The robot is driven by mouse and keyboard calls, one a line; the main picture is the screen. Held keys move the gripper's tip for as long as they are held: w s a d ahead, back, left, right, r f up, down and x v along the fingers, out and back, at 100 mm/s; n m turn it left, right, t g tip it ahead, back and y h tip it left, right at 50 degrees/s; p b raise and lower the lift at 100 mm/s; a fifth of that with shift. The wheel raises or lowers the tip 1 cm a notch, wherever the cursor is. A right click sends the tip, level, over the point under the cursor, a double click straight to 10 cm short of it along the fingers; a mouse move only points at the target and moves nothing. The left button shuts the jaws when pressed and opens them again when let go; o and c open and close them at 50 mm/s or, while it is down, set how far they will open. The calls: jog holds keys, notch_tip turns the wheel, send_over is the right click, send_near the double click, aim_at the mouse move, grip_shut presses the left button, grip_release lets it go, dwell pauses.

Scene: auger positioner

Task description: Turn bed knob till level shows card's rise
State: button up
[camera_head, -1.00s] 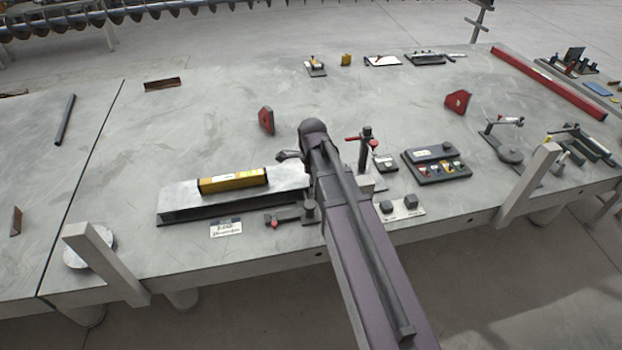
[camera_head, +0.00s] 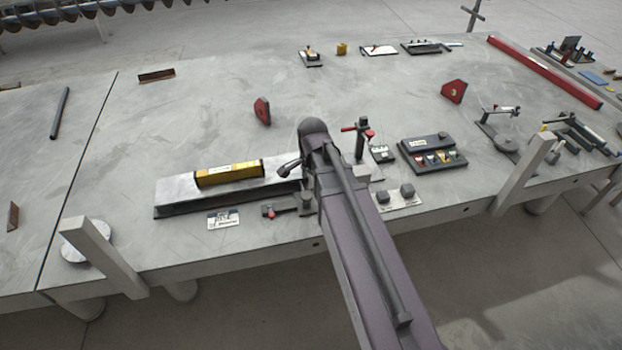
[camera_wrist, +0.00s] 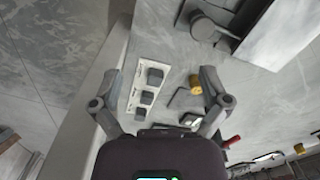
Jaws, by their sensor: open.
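The yellow level (camera_head: 228,173) lies on the long grey bed (camera_head: 170,196) at the left of my arm. A white printed card (camera_head: 223,218) lies in front of the bed; its print is too small to read. A labelled plate with several dark square knobs (camera_head: 407,190) sits right of my arm. In the wrist view these knobs (camera_wrist: 155,75) show in a row on the white plate; I cannot tell which one is the bed knob. My gripper (camera_wrist: 159,74) is open and empty, its fingers spread to either side of the plate. In the head view my arm hides it.
A red-handled clamp post (camera_head: 359,140) and a dark box with coloured buttons (camera_head: 432,152) stand near the knob plate. A small red-tipped tool (camera_head: 280,208) lies in front of the bed. Red magnets (camera_head: 262,110) stand farther back.

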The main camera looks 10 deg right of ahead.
jog(key=s+n, duration=0.8)
jog(key=n, duration=0.5)
jog(key=shift+r+n+p, duration=0.3)
dwell(0.4)
jog(key=shift+s, duration=0.1)
dwell(0.3)
